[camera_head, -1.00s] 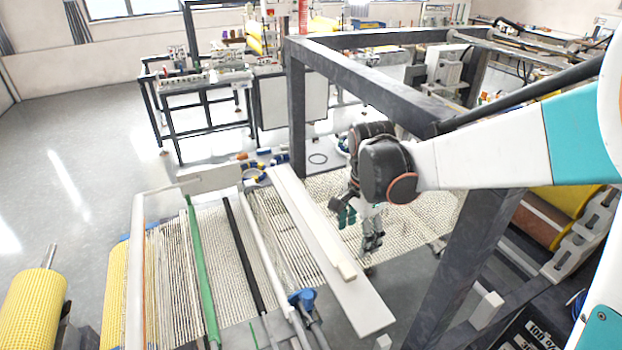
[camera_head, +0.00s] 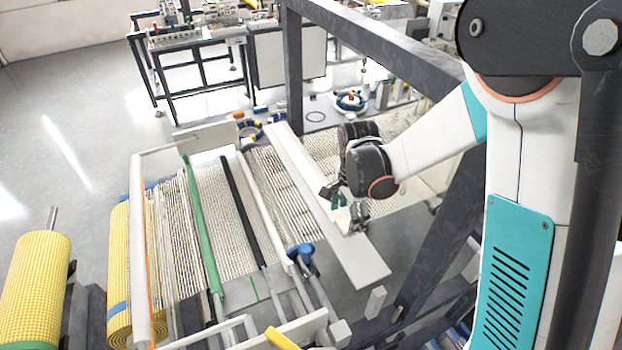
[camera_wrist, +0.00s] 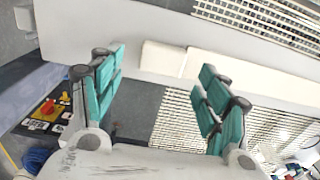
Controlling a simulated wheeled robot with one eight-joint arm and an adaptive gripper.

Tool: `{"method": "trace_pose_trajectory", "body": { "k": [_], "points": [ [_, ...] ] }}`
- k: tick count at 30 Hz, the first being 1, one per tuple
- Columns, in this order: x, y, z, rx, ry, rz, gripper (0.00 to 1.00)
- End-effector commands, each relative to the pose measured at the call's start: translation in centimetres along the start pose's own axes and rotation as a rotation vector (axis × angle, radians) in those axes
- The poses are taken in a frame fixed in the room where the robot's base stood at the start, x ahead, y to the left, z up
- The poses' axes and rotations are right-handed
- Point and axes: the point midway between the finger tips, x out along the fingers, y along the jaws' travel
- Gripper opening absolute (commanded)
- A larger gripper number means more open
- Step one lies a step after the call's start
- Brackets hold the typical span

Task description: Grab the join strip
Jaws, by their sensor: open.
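The join strip appears to be the long cream bar (camera_head: 308,170) lying on a flat white board (camera_head: 365,262). In the wrist view the bar (camera_wrist: 260,72) runs across the upper middle along the board (camera_wrist: 90,40), with one end near the centre. My gripper (camera_head: 345,205) is over the near end of the bar in the head view. In the wrist view its teal fingers (camera_wrist: 160,72) are spread apart, with the bar's end beyond and between them. It is empty. The gripper partly hides the near end of the bar in the head view.
Woven mesh (camera_head: 280,195) lies under and beside the board. A green bar (camera_head: 200,225) and a black bar (camera_head: 240,210) cross the frame at left. Dark grey posts (camera_head: 294,75) stand nearby. A yellow roll (camera_head: 33,285) is at far left.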

Motion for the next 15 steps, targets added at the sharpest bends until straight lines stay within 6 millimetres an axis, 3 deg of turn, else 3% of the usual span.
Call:
{"method": "trace_pose_trajectory", "body": {
  "k": [6,15],
  "points": [
    [2.6,-0.2,0.1,0.000,0.000,0.000,0.69],
    [3.0,-0.1,0.1,0.000,0.000,0.000,0.69]
  ]
}}
